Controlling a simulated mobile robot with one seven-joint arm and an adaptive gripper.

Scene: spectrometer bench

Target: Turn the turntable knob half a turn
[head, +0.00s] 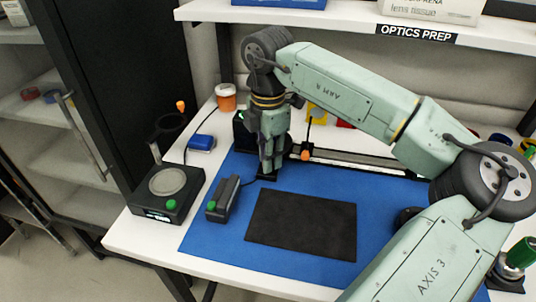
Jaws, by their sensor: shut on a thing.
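My gripper (268,168) points down at the back left of the blue mat, in front of a black unit (241,132) with a small green light. Its fingers are close together, shut on what appears to be the turntable knob, low over a small black base. The fingers hide the knob, so its shape and angle cannot be seen. The turntable itself is not clearly visible behind the gripper and arm.
A black box with a round grey plate (167,181) stands at the left. A black handset (223,198) with a green button and a dark pad (302,224) lie on the blue mat (212,234). A rail (350,159) with an orange knob (305,155) runs behind. A shelf (340,16) overhangs the back.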

